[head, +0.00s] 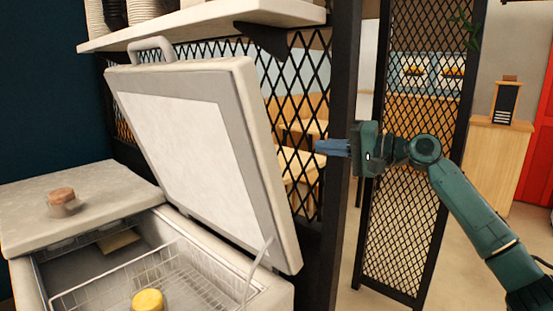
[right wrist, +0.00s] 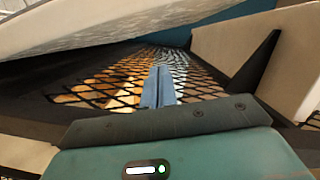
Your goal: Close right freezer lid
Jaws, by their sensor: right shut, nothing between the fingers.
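The right freezer lid (head: 190,130) stands raised and tilted back, with a handle (head: 152,46) on its top edge. Below it, the freezer's right compartment (head: 185,275) is open and holds a wire basket. My right gripper (head: 320,147) is shut and empty, to the right of the lid and apart from it, in front of the black lattice. In the right wrist view its blue fingers (right wrist: 158,88) are together, and a pale slab, likely the lid (right wrist: 110,28), crosses the upper left. My left gripper is not in view.
A yellow-lidded jar (head: 148,300) is in the basket. A shelf (head: 200,22) with stacked cups hangs above the raised lid. A black post (head: 345,150) stands behind my right gripper.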

